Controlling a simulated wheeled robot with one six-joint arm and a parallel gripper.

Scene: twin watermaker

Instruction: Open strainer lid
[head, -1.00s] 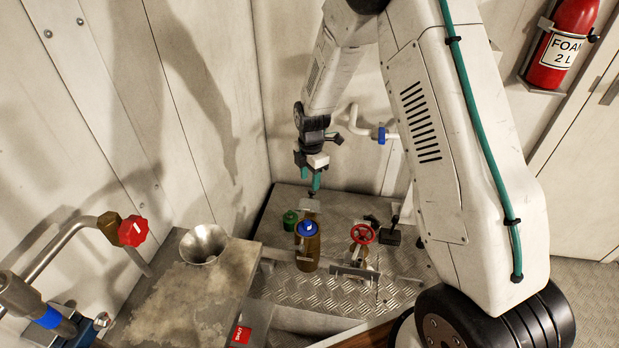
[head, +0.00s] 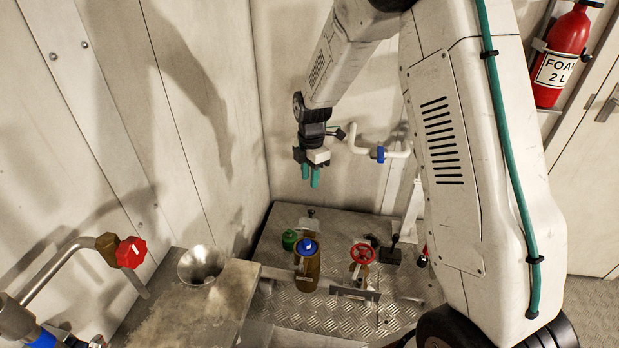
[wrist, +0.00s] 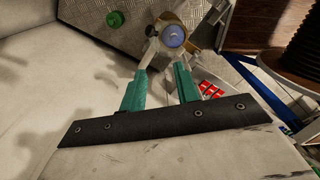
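The strainer is a brass-coloured body (head: 309,268) with a round blue lid (head: 306,247) on top, standing on the metal tread plate. The lid sits on the body. In the wrist view, the blue lid (wrist: 174,37) is just beyond the fingertips, near the top middle. My gripper (head: 311,180) hangs above and slightly behind the strainer, with its teal fingers pointing down and clear of the lid. In the wrist view, my gripper's fingers (wrist: 161,72) are apart with nothing between them.
A green cap (head: 289,240) is left of the strainer and a red handwheel (head: 362,254) right of it. A metal funnel (head: 200,265) and a red-knobbed valve (head: 131,252) are at the left. A wall pipe with a blue collar (head: 379,153) is right of my gripper.

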